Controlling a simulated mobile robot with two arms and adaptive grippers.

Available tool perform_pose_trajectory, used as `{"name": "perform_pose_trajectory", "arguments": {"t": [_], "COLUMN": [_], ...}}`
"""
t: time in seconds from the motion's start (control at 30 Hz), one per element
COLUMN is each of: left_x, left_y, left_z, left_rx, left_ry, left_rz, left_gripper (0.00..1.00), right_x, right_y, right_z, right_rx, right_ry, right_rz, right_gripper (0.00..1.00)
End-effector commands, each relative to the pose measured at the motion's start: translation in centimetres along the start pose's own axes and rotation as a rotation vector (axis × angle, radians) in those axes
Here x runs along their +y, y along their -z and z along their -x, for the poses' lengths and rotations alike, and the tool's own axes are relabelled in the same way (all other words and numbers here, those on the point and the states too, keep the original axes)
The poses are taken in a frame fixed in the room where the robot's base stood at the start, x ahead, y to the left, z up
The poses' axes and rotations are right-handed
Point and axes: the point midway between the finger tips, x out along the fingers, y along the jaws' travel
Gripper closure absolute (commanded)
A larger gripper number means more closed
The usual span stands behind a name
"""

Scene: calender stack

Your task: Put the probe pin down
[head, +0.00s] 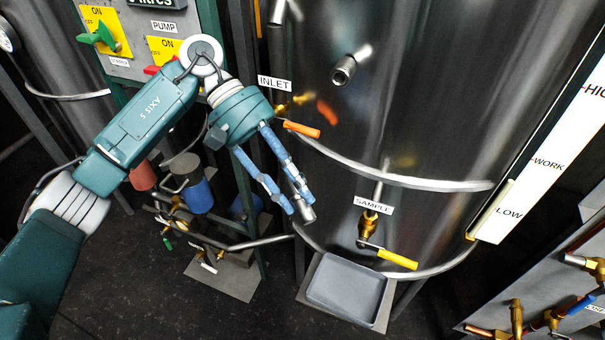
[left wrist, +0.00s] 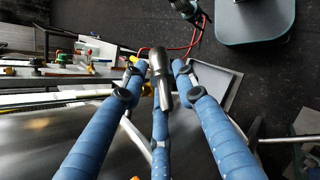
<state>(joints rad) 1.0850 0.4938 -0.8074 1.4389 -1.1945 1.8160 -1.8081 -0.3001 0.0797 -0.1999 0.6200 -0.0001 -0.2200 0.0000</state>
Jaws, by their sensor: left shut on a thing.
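My left gripper (head: 296,205) hangs in front of the steel tank with its blue fingers pointing down. It is shut on the probe pin (head: 308,214), a short grey metal cylinder whose lower end shows at the fingertips. In the left wrist view the pin (left wrist: 159,68) sits between the blue fingers. The fingers hide part of it. The pin is in the air, above and to the left of the grey tray (head: 345,288). My right gripper is not in view.
The steel tank (head: 400,110) stands close behind the gripper. An orange-handled inlet valve (head: 302,129) and a yellow-handled sample valve (head: 397,259) stick out from it. Pipes and a blue container (head: 197,195) are to the left. Dark floor (head: 420,312) is open at the front.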

Motion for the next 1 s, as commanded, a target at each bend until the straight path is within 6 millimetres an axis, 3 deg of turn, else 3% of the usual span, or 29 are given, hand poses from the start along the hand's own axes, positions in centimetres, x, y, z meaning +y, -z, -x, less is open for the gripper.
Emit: {"name": "perform_pose_trajectory", "arguments": {"t": [0.2, 0.57, 0.8, 1.0], "left_x": [-1.1, -1.6, -2.8, -5.3], "left_y": [0.6, 0.7, 0.6, 1.2], "left_z": [-0.6, -1.1, -2.9, -1.9], "left_rx": [-0.075, -0.086, 0.011, 0.176], "left_ry": [0.119, 0.135, -0.023, -0.277], "left_rz": [-0.121, -0.139, 0.017, 0.274], "left_gripper": [1.00, 1.00, 1.00, 1.00], "right_x": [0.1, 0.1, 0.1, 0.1], "right_y": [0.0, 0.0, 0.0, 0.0], "right_z": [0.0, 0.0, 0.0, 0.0], "right_rx": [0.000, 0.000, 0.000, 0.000], "right_ry": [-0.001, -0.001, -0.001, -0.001], "right_rz": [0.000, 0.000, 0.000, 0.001], "right_gripper": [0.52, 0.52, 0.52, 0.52]}}
